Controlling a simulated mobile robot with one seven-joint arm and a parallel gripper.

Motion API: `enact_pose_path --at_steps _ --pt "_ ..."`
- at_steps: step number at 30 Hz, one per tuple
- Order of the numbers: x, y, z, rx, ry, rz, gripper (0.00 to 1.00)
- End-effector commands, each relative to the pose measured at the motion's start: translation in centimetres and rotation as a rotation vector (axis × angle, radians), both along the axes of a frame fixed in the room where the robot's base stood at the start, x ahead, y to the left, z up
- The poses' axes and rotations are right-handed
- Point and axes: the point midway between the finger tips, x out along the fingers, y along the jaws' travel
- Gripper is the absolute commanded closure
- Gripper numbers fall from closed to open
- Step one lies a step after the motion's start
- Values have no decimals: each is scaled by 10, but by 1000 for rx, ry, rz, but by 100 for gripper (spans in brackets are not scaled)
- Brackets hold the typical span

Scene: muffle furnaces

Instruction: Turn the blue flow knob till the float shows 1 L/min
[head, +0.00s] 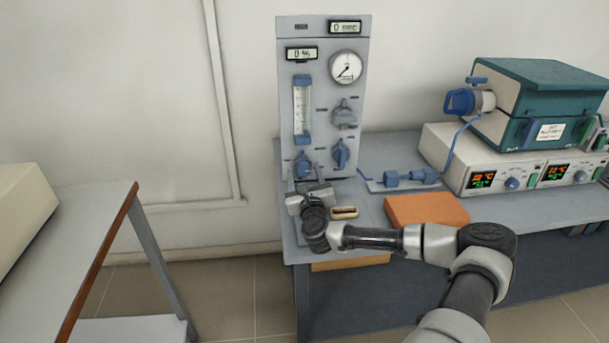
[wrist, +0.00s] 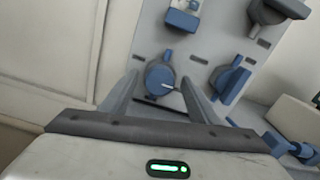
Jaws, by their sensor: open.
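The blue flow knob (head: 302,166) is low on the left of the grey gas panel (head: 324,75), under the clear flow tube (head: 301,110). The float inside the tube is too small to make out. In the wrist view the knob (wrist: 160,76) has a pale pointer mark and shows between the two fingers of my open gripper (wrist: 160,84). I cannot tell whether either finger touches it. In the head view my gripper (head: 312,188) is just in front of the panel's lower left, partly covering the area below the knob.
A second blue knob (wrist: 231,82) sits close to the right finger; a grey valve (head: 344,113) is above it. A round gauge (head: 346,67) is at upper right. An orange block (head: 427,209) and blue fitting (head: 408,178) lie on the bench. A furnace (head: 537,100) stands right.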

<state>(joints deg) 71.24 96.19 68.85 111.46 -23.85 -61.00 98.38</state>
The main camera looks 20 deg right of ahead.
Motion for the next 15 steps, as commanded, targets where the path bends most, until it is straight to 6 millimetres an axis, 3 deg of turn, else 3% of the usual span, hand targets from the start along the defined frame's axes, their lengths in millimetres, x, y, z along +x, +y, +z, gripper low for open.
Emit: enact_pose_path --at_steps 1,8,15 --pt "0 0 0 0 0 0 45" --pt "0 0 0 0 0 0 83" --pt "0 0 0 -18 5 0 86"
